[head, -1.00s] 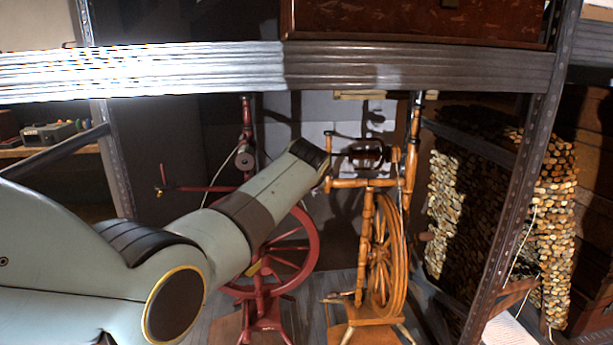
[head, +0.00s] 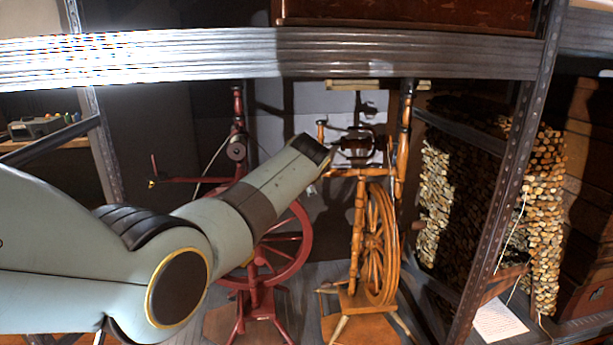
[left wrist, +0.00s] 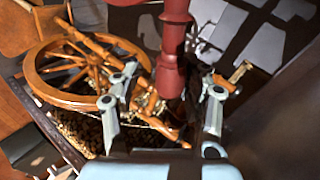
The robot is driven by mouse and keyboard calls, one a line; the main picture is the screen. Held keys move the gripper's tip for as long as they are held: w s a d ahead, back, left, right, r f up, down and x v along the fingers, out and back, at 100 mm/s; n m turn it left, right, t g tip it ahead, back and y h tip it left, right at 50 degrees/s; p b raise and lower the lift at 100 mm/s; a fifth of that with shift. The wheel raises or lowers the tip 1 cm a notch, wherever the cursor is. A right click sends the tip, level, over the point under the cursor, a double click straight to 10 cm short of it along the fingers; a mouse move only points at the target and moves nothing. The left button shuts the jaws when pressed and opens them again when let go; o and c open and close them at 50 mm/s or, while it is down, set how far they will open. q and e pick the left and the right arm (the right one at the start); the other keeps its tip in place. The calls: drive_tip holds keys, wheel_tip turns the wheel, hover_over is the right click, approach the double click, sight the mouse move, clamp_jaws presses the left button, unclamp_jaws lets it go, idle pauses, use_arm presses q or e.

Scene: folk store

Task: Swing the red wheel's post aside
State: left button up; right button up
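The red spinning wheel (head: 305,245) stands behind my left arm in the head view, partly covered by it. Its dark red upright post (head: 238,105) rises at the left, with a thin red side arm (head: 195,180) reaching left. In the left wrist view a thick turned red post (left wrist: 172,50) comes down from the top, between the two fingers of my left gripper (left wrist: 165,110). The fingers are apart; I cannot tell whether either touches the post. In the head view my left forearm hides the gripper. My right gripper is out of view.
An orange wooden spinning wheel (head: 380,245) stands close to the right of the red one; it also shows in the left wrist view (left wrist: 85,70). A metal shelf beam (head: 400,52) crosses above. A slanted metal upright (head: 515,180) and stacked logs (head: 545,215) are at right.

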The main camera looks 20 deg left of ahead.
use_arm(q)
drive_tip(key=shift+w+a+r, duration=0.1)
drive_tip(key=shift+r, duration=0.15)
drive_tip(key=v, duration=1.1)
drive_tip(key=shift+s+d, duration=0.2)
drive_tip(key=shift+s, duration=0.15)
